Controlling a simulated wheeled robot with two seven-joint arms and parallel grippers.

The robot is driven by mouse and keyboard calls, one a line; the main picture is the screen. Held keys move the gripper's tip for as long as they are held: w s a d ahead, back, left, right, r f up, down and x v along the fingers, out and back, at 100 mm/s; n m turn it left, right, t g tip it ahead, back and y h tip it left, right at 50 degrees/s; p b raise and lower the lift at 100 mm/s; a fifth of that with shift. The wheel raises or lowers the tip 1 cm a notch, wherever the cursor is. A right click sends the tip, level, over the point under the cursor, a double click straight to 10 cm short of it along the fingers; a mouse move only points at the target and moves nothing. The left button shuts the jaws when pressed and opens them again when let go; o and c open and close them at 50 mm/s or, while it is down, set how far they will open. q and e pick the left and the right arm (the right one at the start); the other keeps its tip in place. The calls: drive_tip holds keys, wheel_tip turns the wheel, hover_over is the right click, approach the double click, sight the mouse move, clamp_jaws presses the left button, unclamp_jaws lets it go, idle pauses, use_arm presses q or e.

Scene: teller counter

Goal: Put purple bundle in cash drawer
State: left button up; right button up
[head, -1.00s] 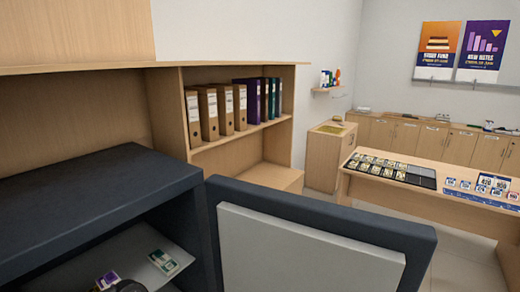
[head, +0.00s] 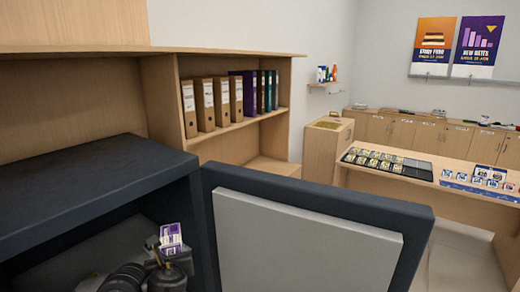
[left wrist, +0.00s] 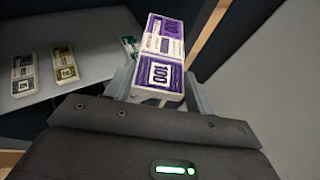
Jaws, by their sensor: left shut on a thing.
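The purple bundle (head: 171,238) is in my left gripper (head: 168,256), at the open front of the dark safe (head: 95,185). In the left wrist view the purple bundle (left wrist: 162,58), marked 100, stands between the two fingers of my left gripper (left wrist: 158,88), which is shut on it. The cash drawer is probably the black tray with several compartments of bundles (head: 388,163) on the counter at the right, far from the gripper. My right gripper is not in view.
The safe's open door (head: 310,240) stands just right of my left gripper. Other bundles, one greenish-yellow (left wrist: 65,65) and one grey-green (left wrist: 23,73), lie on the safe's shelf (left wrist: 85,35). A wooden shelf with binders (head: 225,100) is behind. The counter (head: 345,178) holds small signs on its right.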

use_arm(q)
drive_tip(key=s+d+r+m+h+b, duration=0.1)
drive_tip(key=s+r+m+h, duration=0.3)
drive_tip(key=r, duration=0.6)
drive_tip(key=shift+s+d+t+h+b, duration=0.25)
drive_tip(key=shift+t+h+b, duration=0.05)
drive_tip(key=shift+t+b, duration=0.1)
drive_tip(key=shift+f, duration=0.1)
